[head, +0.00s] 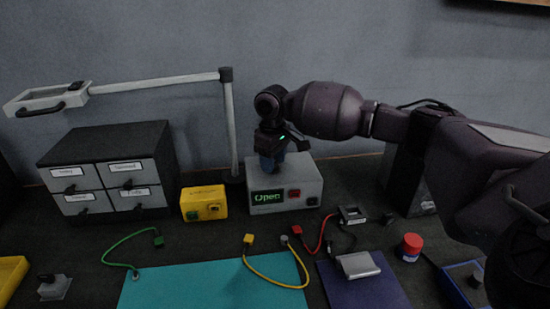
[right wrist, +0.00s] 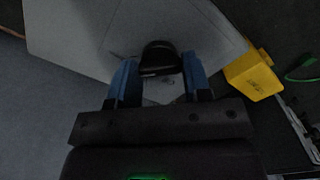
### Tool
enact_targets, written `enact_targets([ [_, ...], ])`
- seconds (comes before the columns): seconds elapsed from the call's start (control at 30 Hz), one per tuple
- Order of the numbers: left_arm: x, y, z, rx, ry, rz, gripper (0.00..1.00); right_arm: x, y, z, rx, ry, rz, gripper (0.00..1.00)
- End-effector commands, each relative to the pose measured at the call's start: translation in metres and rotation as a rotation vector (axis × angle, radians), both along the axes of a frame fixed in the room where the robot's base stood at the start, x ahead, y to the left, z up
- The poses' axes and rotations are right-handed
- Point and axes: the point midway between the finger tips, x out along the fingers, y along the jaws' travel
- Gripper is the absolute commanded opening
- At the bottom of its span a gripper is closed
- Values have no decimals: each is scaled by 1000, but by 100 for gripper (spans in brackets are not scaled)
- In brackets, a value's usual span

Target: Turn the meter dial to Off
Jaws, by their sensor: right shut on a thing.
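A pale box (head: 310,183) with a green-lit display reading "Open" (head: 268,196) stands at the back middle of the bench; red and black parts are on its front. My right gripper (head: 271,163) points down at the top of this box. In the right wrist view, its blue fingers (right wrist: 160,82) are on either side of a black knob (right wrist: 158,56) on the pale surface, shut on it. The knob's pointer and any markings cannot be read, so its setting is unclear. In the head view the gripper hides the knob. My left gripper is not in view.
A yellow box (head: 204,203) stands left of the pale box, beside a drawer cabinet (head: 108,170). A lamp-like arm (head: 155,84) rises behind. Cables, a teal mat (head: 200,285), a purple mat (head: 385,291) and a red-capped jar (head: 411,244) lie in front.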

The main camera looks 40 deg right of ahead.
Motion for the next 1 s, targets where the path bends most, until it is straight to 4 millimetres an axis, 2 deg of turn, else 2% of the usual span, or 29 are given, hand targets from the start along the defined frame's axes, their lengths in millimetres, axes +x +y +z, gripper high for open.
enact_targets([
  [0.03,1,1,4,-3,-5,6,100,0,1,6,2,-6,33,21],
  [0.2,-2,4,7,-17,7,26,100,0,1,8,2,-8,178,21],
  [0.73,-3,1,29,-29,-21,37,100,0,1,4,1,-4,681,21],
  [1.0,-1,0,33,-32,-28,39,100,0,1,2,2,-1,937,21],
])
